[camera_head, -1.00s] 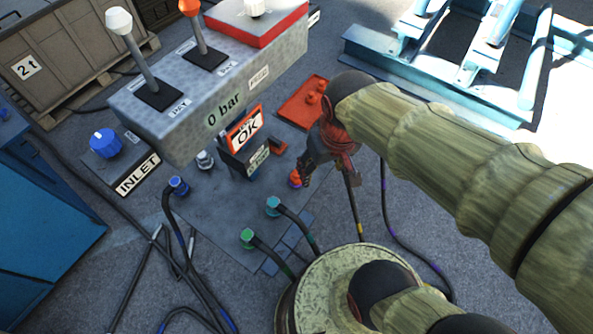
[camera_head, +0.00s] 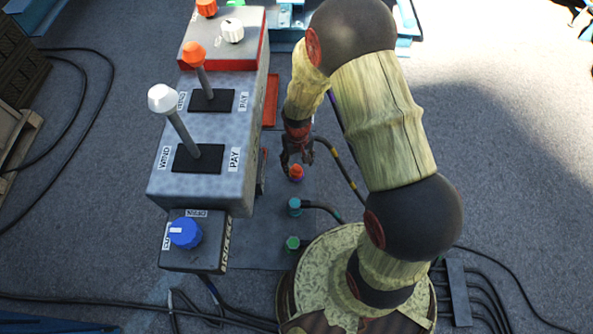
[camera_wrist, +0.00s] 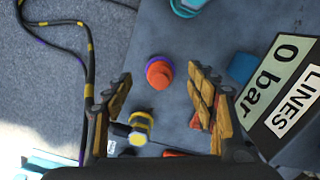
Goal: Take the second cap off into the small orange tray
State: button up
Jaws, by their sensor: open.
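An orange cap (camera_head: 296,170) with a purple ring at its base sits on the grey plate, just in front of my gripper (camera_head: 298,153). In the wrist view the same cap (camera_wrist: 158,72) lies ahead of the gap between my two spread fingers (camera_wrist: 160,90). My gripper is open and holds nothing, and the cap is apart from the fingers. The orange tray (camera_head: 271,92) shows only as a strip behind the console; its inside is mostly hidden.
The grey lever console (camera_head: 220,125) stands left of my gripper. A teal fitting (camera_head: 294,206) and a green fitting (camera_head: 292,243) stand nearer than the cap. A yellow-ringed hose end (camera_wrist: 138,128) lies near my left finger in the wrist view.

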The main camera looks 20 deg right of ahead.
aim_at(296, 167)
jog(key=shift+w, duration=0.4)
jog(key=shift+w+f, duration=0.2)
notch_tip(296, 167, down, 2)
jog(key=shift+w+f+b, duration=0.1)
jog(key=shift+f+b, duration=0.05)
jog(key=shift+b, duration=0.25)
jog(key=f+b, duration=0.1)
jog(key=f, duration=0.1)
jog(key=w+f+b, duration=0.1)
jog(key=f, duration=0.2)
jog(key=shift+c, duration=0.4)
jog(key=c, duration=1.1)
